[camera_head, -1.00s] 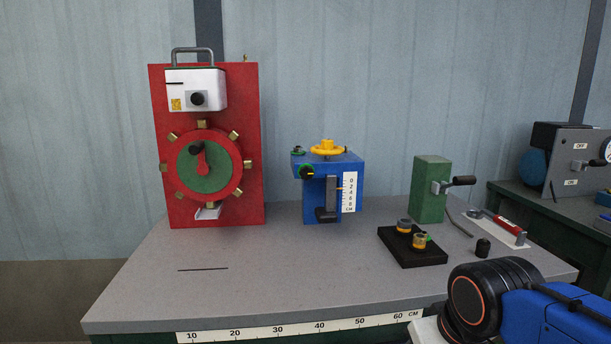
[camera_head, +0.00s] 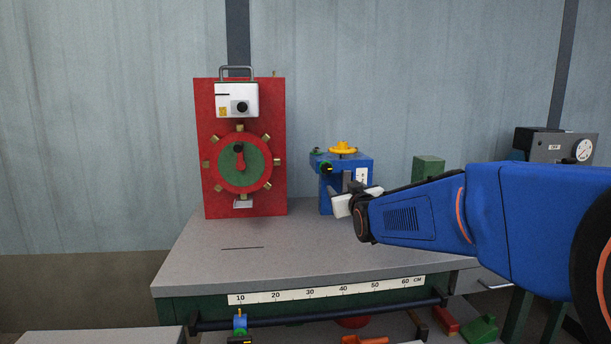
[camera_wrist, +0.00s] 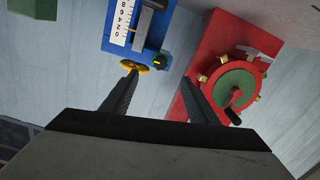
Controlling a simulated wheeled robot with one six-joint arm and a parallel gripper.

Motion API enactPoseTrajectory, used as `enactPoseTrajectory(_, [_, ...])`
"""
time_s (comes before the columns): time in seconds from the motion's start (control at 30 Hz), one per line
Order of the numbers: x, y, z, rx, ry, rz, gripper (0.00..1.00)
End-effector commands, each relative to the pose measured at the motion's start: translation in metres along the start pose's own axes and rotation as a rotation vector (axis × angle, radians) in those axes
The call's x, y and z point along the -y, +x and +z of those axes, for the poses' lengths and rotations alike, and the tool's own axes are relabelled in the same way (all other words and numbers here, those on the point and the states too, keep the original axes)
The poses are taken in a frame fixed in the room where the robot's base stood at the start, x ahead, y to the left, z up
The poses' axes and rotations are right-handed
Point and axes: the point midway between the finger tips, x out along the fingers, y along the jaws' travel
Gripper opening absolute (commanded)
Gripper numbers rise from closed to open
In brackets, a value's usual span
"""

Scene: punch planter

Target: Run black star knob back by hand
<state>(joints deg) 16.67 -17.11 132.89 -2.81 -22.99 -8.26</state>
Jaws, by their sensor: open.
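A dark round knob (camera_head: 327,168) with a yellow-green mark sits on the upper left front of the blue device (camera_head: 330,205); I cannot make out a star shape. In the wrist view the same knob (camera_wrist: 163,61) shows just beyond and between my fingertips. My gripper (camera_wrist: 157,76) is open and empty, with its two dark fingers apart. The yellow handwheel (camera_wrist: 135,66) on top of the device shows at the left fingertip; contact cannot be told. In the head view my arm hides part of the device's right and lower front.
A red panel (camera_head: 277,199) stands left of the device, with a green dial (camera_head: 257,165), crank and white box (camera_head: 222,98). A green block (camera_head: 428,166) shows behind my arm. The left front of the grey bench (camera_head: 205,264) is clear.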

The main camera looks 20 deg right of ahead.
Motion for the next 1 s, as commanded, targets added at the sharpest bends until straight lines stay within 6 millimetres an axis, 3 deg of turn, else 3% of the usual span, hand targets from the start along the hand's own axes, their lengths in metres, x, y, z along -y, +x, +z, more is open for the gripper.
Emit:
enactPoseTrajectory(0.37, [-0.009,0.026,-0.009,-0.047,-0.008,0.018,0.54])
enactPoseTrajectory(1.0, [-0.010,0.119,-0.014,-0.046,-0.008,0.017,0.54])
